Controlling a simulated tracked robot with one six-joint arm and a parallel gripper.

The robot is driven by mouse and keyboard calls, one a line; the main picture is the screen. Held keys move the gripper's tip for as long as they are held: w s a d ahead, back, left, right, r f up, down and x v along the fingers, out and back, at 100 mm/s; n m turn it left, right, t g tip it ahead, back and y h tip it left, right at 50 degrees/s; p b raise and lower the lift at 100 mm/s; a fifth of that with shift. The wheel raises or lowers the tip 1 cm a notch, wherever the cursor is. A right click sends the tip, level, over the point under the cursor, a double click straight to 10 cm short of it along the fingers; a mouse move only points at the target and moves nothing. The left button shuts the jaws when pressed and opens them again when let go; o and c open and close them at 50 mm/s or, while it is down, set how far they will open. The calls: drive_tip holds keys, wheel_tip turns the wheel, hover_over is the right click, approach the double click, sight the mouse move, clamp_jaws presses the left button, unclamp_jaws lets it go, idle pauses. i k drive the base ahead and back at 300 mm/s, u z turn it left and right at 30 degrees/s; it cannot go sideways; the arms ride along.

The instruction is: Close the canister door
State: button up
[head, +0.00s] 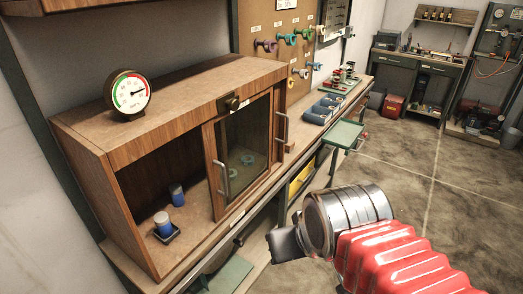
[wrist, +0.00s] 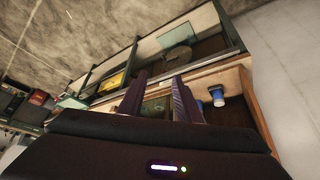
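The wooden canister cabinet (head: 85,140) stands on the bench at left, its left bay open. Its glass-panelled door (head: 245,150) has a wooden frame and stands to the right of that opening. A metal handle (head: 222,180) is on the door's left edge. Two blue-and-white canisters (head: 163,224) are in the open bay, the front one on a small dark tray. One canister (wrist: 217,96) also shows in the wrist view. My gripper (wrist: 159,76) is open and empty, its two dark fingers apart. In the head view it is in front of the bench, right of the door and clear of it.
A round gauge (head: 128,91) stands on the cabinet top. A second handle (head: 282,130) is at the cabinet's right end. Blue trays (head: 322,108) and a green platform (head: 343,135) lie farther along the bench. The floor (head: 430,200) at right is clear.

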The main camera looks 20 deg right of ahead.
sight(207, 130)
drive_tip(key=z, duration=0.05)
drive_tip(key=k, duration=1.35)
drive_tip(key=z, duration=0.1)
drive_tip(key=i, duration=1.1)
drive_tip(key=u, duration=0.75)
drive_tip(key=i, duration=0.75)
drive_tip(key=u, duration=0.55)
